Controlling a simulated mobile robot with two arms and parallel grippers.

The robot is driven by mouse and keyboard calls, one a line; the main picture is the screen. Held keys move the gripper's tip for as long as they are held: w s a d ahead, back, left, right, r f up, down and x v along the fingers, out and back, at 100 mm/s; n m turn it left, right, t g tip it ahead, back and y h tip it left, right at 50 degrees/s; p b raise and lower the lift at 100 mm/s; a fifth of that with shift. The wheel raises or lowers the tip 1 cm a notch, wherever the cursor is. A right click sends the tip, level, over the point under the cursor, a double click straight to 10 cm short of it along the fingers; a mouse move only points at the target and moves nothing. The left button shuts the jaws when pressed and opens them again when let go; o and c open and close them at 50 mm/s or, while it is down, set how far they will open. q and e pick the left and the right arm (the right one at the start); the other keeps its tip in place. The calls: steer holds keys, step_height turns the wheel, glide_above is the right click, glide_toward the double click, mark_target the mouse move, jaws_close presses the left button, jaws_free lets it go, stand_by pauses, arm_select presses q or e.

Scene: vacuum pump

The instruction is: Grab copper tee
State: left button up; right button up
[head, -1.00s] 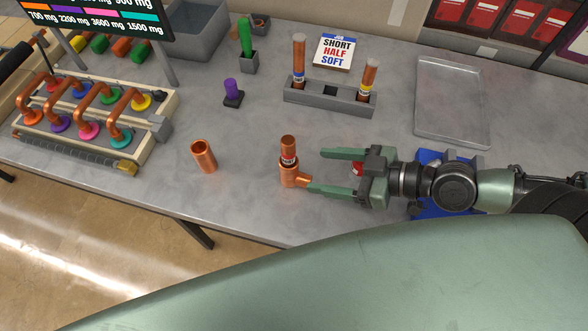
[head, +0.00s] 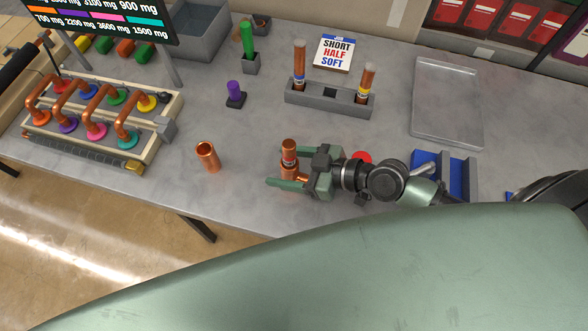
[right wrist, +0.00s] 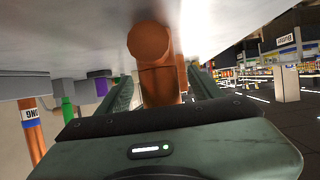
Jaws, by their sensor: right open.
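The copper tee (head: 289,174) stands upright on the grey table with a short copper pipe with a dark red band in its top. Its side branch points toward my right gripper (head: 280,172). The gripper is open, one finger on the near side of the tee and the other largely hidden behind it. My left gripper is not in view.
A loose copper fitting (head: 208,157) stands to the left. A grey holder (head: 312,97) with two copper tubes stands behind, with a metal tray (head: 447,105) at right. A blue holder (head: 452,174) and a red round object (head: 361,157) lie beside my right arm. A rack of copper pipes (head: 60,145) is far left.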

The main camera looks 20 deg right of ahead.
steer(key=shift+w+a+f, duration=0.15)
steer(key=shift+w+a, duration=0.15)
steer(key=shift+a, duration=0.1)
steer(key=shift+d, duration=0.1)
steer(key=shift+c, duration=0.4)
jaws_close()
